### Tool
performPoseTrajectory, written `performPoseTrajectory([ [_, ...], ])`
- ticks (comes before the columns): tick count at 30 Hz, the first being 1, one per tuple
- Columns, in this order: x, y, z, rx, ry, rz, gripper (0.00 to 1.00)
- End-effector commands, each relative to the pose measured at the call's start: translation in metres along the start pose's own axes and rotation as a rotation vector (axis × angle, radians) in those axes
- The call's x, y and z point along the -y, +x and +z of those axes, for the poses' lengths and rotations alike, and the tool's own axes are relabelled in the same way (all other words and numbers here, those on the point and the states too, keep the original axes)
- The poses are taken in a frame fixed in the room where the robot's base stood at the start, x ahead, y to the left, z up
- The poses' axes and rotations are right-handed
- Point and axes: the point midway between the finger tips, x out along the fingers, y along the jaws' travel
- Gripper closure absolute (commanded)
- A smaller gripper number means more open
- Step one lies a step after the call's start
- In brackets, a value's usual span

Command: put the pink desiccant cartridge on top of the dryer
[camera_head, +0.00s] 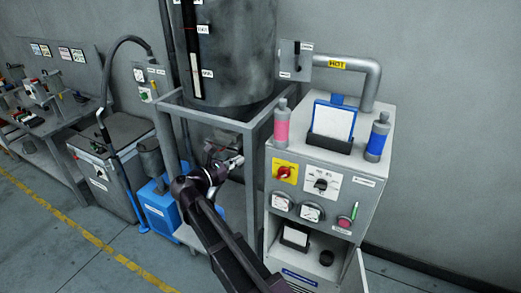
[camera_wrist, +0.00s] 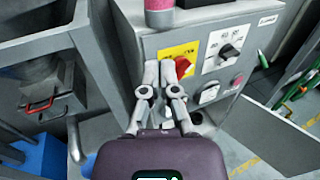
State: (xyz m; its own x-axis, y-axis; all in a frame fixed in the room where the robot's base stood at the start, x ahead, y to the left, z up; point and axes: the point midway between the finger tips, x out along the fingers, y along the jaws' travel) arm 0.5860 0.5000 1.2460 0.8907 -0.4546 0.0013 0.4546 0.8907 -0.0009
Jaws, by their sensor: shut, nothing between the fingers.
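The pink desiccant cartridge (camera_head: 281,126) stands upright on the left front of the dryer's top; it has grey ends. The dryer (camera_head: 259,200) is a light grey cabinet with a red switch, a dial and gauges on its front. In the wrist view the cartridge's lower part (camera_wrist: 160,14) shows at the top edge, above the dryer front (camera_wrist: 204,47). My gripper (camera_head: 238,160) is left of the dryer's front, below the level of the cartridge and apart from it. In the wrist view my gripper (camera_wrist: 159,66) is shut and empty.
A blue cartridge (camera_head: 377,139) stands at the top's right, with a card holder (camera_head: 330,137) between the two. A hot pipe (camera_head: 372,82) rises behind. A hopper (camera_head: 238,50) on a metal frame (camera_head: 251,180) is to the left. The dryer's lower door (camera_head: 357,272) is open.

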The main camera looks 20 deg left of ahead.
Motion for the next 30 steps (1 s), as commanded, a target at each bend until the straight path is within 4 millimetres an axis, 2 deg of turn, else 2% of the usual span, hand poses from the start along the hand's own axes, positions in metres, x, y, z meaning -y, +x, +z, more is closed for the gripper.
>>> performPoseTrajectory([
  [5, -0.001, 0.008, 0.000, -0.001, 0.001, 0.001, 1.00],
  [11, -0.001, 0.028, 0.000, -0.001, 0.001, -0.001, 1.00],
  [30, -0.001, 0.119, 0.000, -0.001, 0.001, 0.001, 1.00],
])
